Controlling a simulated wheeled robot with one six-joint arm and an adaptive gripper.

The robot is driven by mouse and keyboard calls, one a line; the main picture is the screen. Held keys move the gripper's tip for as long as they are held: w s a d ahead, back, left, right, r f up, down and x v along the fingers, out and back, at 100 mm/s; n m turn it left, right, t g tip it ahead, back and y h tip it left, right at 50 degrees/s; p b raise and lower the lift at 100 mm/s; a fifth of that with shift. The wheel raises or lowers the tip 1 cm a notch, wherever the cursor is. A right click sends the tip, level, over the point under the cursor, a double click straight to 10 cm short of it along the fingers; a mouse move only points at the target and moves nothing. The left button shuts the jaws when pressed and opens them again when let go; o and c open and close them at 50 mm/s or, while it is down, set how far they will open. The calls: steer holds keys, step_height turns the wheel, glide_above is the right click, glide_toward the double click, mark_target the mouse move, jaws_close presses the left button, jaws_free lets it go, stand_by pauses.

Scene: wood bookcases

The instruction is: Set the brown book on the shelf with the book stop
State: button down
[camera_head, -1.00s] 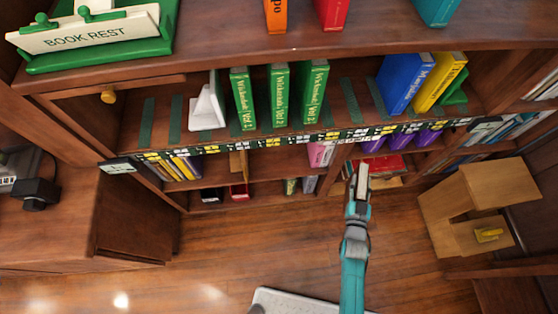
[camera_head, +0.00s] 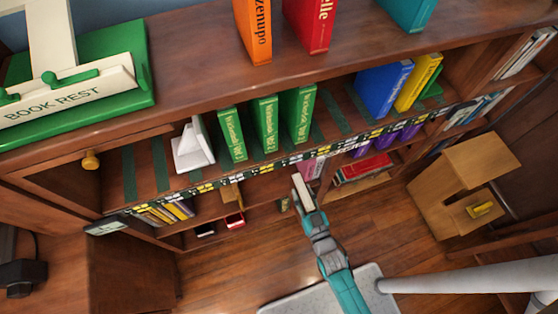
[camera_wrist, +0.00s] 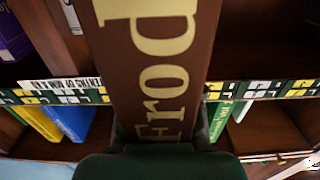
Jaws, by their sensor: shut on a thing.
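My gripper (camera_head: 309,213) is shut on the brown book (camera_head: 303,188) and holds it in front of the bookcase, near the labelled shelf edge. In the wrist view the brown book (camera_wrist: 155,60) fills the middle, with large pale letters reading "Frod". Its pale page edge shows in the head view. A white book stop (camera_head: 193,148) stands on the upper shelf (camera_head: 160,178), left of several green books (camera_head: 265,122). A green stop (camera_head: 433,89) shows at the shelf's right end, beside the yellow book (camera_head: 416,84) and blue book (camera_head: 384,88).
The shelf has open room between the green books and the blue book, and left of the white stop. A green book rest (camera_head: 105,60), an orange book (camera_head: 253,30) and a red book (camera_head: 310,25) stand on top. A wooden stool-like piece (camera_head: 470,175) stands at right.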

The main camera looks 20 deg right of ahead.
steer(key=w+f, duration=0.3)
steer(key=w, duration=1.4)
steer(key=shift+w, duration=0.35)
steer(key=shift+d+f, duration=0.1)
steer(key=shift+f, duration=0.15)
steer(key=c, duration=0.8)
jaws_free()
steer(key=shift+o, duration=0.2)
steer(key=s, duration=1.2)
steer(key=shift+r, duration=0.1)
